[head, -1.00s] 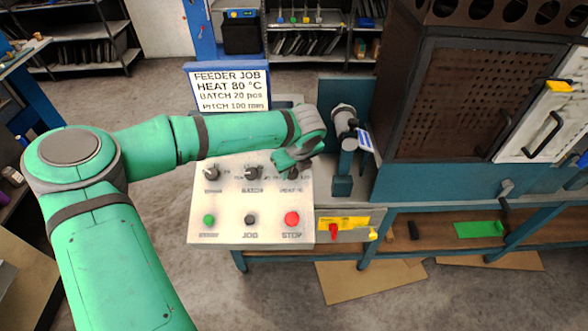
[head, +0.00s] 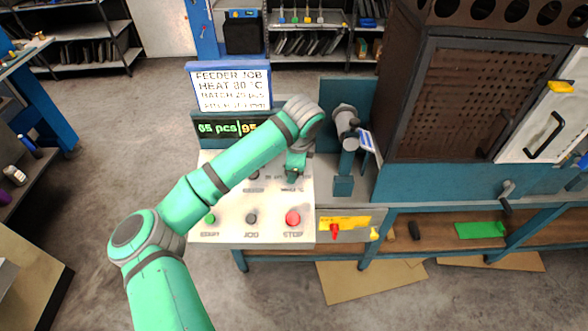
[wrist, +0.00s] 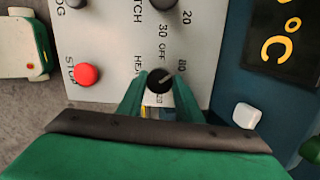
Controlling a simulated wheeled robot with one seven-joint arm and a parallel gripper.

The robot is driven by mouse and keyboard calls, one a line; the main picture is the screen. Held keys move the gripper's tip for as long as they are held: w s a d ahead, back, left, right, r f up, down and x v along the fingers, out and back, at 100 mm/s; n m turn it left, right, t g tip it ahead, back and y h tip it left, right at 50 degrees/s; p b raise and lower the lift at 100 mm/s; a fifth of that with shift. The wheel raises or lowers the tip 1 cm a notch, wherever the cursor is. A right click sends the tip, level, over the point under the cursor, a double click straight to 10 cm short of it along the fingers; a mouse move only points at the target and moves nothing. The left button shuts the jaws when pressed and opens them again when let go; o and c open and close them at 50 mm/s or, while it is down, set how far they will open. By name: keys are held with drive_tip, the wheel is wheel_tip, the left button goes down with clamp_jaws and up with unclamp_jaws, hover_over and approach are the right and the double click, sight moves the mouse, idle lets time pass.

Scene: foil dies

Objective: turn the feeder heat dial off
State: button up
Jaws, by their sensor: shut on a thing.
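The feeder heat dial (wrist: 160,82) is a round black knob on the pale control panel (head: 225,232). In the wrist view its light pointer line slants up and right, toward the 80 mark, and OFF is printed above the knob. My gripper (wrist: 160,90) is shut on the dial, one green finger on each side. In the head view my gripper (head: 293,172) points down at the panel's upper right and hides the dial.
A red stop button (head: 292,218), black job button (head: 251,219) and green button (head: 209,218) line the panel's front. A partly covered display (head: 222,128) and job sign (head: 231,85) stand behind. A grey cylindrical device (head: 345,120) stands close right of my gripper.

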drive_tip(key=n, duration=0.2)
drive_tip(key=shift+s+f+n, duration=0.15)
drive_tip(key=shift+n, duration=0.25)
drive_tip(key=n, duration=0.3)
drive_tip(key=shift+w+h, duration=0.2)
drive_tip(key=shift+h, duration=0.1)
drive_tip(key=shift+d+n, duration=0.25)
drive_tip(key=shift+n, duration=0.65)
drive_tip(key=shift+s+a+n+g, duration=0.15)
drive_tip(key=shift+a+n+g, duration=0.25)
drive_tip(key=shift+n, duration=0.6)
drive_tip(key=o, duration=1)
drive_tip(key=shift+o, duration=0.2)
drive_tip(key=shift+d, duration=0.15)
drive_tip(key=shift+w+r, duration=0.2)
drive_tip(key=shift+r, duration=0.1)
